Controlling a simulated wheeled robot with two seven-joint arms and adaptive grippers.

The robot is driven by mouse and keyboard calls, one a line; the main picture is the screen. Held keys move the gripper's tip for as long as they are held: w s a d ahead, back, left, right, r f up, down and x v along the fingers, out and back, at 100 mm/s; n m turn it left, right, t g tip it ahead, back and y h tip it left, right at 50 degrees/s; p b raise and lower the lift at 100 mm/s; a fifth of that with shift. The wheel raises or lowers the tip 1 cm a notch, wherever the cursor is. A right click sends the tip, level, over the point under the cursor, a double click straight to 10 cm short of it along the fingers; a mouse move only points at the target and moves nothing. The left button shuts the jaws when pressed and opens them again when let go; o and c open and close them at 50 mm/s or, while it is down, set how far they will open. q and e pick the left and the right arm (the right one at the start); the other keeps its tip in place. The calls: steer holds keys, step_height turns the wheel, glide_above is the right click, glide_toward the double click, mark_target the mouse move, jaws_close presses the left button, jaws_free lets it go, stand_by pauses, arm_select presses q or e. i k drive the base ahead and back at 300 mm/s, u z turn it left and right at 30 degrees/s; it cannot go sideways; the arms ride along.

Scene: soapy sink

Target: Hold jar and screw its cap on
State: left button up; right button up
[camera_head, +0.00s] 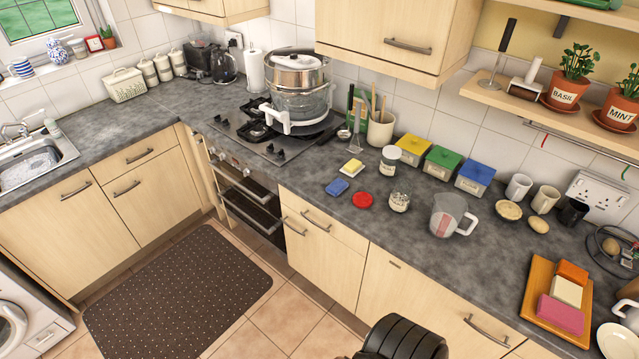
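A small glass jar (399,201) with pale contents stands upright on the grey counter, near its front edge. A flat round red cap (362,199) lies on the counter just left of the jar, apart from it. A second, taller jar (389,161) with a white top and a label stands behind them. I cannot tell the thread or rim details at this size. Neither of my grippers shows; only a black ribbed part of my own body is at the bottom edge.
A measuring jug (449,215) stands to the right. Yellow, green and blue boxes (443,162) line the back.

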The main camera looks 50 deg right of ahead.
mark_target(402, 193)
steer(key=z, duration=0.2)
steer(key=i, duration=1.25)
steer(key=z, duration=1.5)
steer(key=i, duration=0.9)
steer(key=z, duration=0.9)
